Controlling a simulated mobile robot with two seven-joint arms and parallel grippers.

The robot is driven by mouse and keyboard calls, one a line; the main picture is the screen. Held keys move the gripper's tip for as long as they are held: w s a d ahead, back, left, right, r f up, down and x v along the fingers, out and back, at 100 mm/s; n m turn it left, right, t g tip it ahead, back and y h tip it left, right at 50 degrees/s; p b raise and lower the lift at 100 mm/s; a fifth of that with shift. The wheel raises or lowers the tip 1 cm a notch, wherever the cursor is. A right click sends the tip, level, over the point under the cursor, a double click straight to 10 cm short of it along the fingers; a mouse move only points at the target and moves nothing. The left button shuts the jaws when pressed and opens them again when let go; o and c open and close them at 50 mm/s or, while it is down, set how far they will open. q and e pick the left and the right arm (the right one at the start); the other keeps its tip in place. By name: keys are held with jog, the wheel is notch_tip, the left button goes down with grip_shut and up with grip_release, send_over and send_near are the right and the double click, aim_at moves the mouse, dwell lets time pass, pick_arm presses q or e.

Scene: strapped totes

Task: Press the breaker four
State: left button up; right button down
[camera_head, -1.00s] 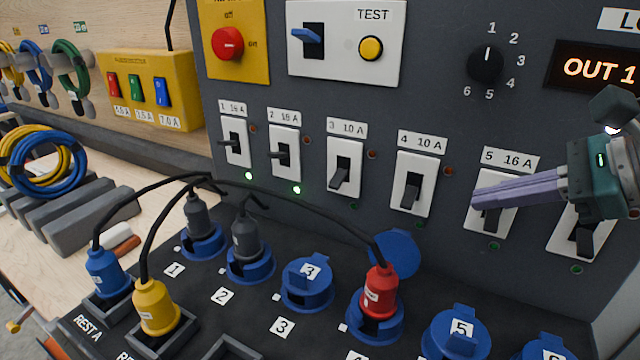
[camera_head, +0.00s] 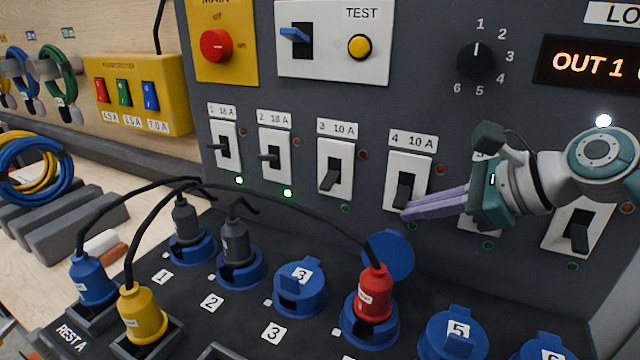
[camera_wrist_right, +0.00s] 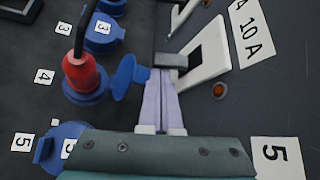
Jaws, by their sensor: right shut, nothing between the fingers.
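Breaker four (camera_head: 408,181) is a white plate labelled 4 10 A with a dark toggle that points downward. Its plate also shows in the right wrist view (camera_wrist_right: 208,55). My right gripper (camera_head: 408,214) is shut and empty, its purple fingers pointing left with the tips at the lower end of the toggle. In the right wrist view the fingertips (camera_wrist_right: 161,75) are right by the dark toggle (camera_wrist_right: 170,60); I cannot tell if they touch. The lamp below breaker four is hidden or unlit. My left gripper is not in view.
Breakers one (camera_head: 224,146) and two (camera_head: 273,155) have green lamps lit below them. Breaker three (camera_head: 335,167) stands left of four. A red plug (camera_head: 374,293) sits in socket four, below the gripper, with its blue lid (camera_head: 389,256) raised. Black cables arch over the sockets.

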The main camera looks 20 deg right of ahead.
jog(key=shift+w+a+f, duration=0.1)
jog(key=shift+w+f, duration=0.05)
dwell(0.3)
jog(key=shift+r+p, duration=0.2)
jog(key=shift+p, duration=0.2)
jog(key=shift+r+m+g+y+p, duration=0.15)
jog(key=shift+m+g+y+p, duration=0.15)
jog(key=shift+g+y+p, duration=0.15)
jog(key=r+p, duration=0.1)
jog(key=p, duration=0.2)
jog(key=shift+a+p, duration=0.1)
jog(key=shift+p, duration=0.25)
jog(key=shift+r, duration=0.1)
